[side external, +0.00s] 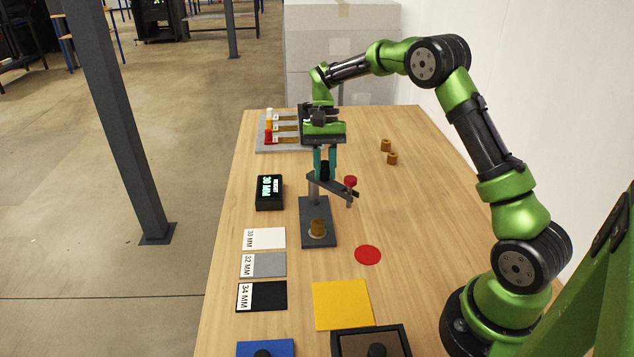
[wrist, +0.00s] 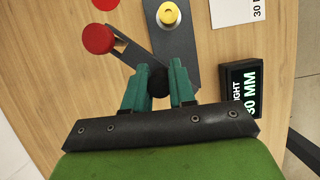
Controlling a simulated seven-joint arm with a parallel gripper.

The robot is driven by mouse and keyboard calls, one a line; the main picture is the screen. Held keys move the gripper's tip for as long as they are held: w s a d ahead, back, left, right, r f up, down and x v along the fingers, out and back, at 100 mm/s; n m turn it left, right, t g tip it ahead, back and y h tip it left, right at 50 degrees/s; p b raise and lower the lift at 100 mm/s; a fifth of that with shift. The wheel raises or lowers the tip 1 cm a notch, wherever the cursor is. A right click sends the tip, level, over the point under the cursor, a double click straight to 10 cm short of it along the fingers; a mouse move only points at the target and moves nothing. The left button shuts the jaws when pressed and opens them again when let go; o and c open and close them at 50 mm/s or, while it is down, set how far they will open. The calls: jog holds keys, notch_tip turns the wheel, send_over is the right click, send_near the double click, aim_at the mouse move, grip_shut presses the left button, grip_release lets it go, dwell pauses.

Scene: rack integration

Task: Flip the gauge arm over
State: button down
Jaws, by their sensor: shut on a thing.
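The gauge arm (side external: 337,190) is a dark bar on a post above a grey base plate (side external: 318,208). It points toward the right in the side view, with a red-capped probe (side external: 350,181) at its free end. The bar also shows in the wrist view (wrist: 133,51), its red cap (wrist: 97,39) at upper left. My gripper (side external: 325,172) points down over the post end of the bar. Its teal fingers are shut on a black knob (wrist: 158,82) there. A brass cylinder (side external: 318,228) stands on the base plate, clear of the bar.
A display (side external: 269,192) reading 30 MM stands left of the gauge. Labelled cards (side external: 264,238), a red disc (side external: 368,255) and a yellow square (side external: 342,304) lie nearer. A grey rack (side external: 262,146) and two brass cylinders (side external: 391,158) are behind. The table's right side is mostly clear.

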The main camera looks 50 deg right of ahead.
jog(key=shift+w+d+n+g+h, duration=0.2)
jog(key=shift+d+n+h, duration=0.3)
jog(key=shift+n, duration=1.05)
jog(key=shift+w+d+n+g+h, duration=0.2)
jog(key=shift+d+n+h, duration=0.35)
jog(key=shift+n, duration=1.05)
jog(key=shift+w+d+n+g+h, duration=0.25)
jog(key=shift+n+h, duration=0.4)
jog(key=shift+n, duration=0.9)
jog(key=shift+d+r, duration=0.1)
jog(key=c, duration=0.9)
grip_release()
jog(key=shift+s, duration=0.1)
jog(key=shift+c, duration=0.2)
jog(key=v, duration=0.7)
jog(key=shift+r, duration=0.15)
